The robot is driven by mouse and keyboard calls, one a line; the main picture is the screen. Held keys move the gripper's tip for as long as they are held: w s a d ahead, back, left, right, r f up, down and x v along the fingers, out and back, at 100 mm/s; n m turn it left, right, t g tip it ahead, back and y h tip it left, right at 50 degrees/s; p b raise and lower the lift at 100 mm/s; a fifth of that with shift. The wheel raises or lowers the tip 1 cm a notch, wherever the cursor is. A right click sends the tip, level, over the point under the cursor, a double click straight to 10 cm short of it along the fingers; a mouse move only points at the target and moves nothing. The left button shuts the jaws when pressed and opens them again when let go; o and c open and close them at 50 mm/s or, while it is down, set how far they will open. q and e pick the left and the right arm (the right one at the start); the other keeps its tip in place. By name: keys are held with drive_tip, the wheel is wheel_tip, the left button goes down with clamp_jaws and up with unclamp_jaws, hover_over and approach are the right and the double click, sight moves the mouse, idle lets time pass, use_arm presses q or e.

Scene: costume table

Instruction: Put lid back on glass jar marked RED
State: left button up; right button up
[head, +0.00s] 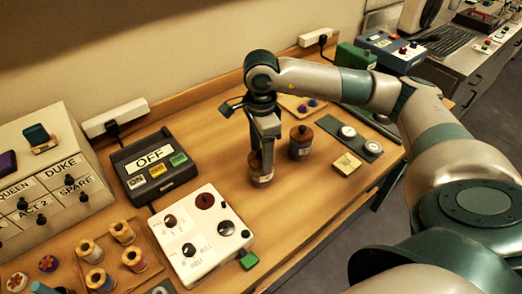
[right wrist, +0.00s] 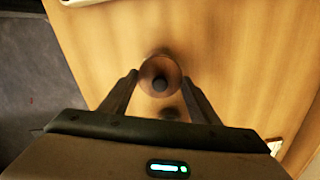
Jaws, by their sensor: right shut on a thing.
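One glass jar (head: 261,178) with a pale label stands on the wooden table, directly below my right gripper (head: 266,148). The label is too small to read. The right gripper points down and is shut on a round brown lid (right wrist: 160,88) with a dark knob, seen from above in the right wrist view between the fingers (right wrist: 160,80). The lid is at the jar's top; I cannot tell whether it is seated or just above. A second brown jar (head: 301,147) with its lid on stands just right of it. My left gripper is not in view.
A white box with dials (head: 203,240) and a dark box marked OFF (head: 153,165) stand to the left. A tray (head: 350,138) with round items and a yellow block (head: 347,164) lie right of the jars. The table in front of the jars is clear.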

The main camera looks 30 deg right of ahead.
drive_tip(key=shift+b, duration=0.45)
idle(0.6)
drive_tip(key=o, duration=1.6)
drive_tip(key=shift+r, duration=0.1)
drive_tip(key=shift+r+p, duration=1.3)
drive_tip(key=shift+r, duration=2.1)
drive_tip(key=shift+c, duration=0.4)
clamp_jaws()
drive_tip(key=shift+f+b, duration=1.45)
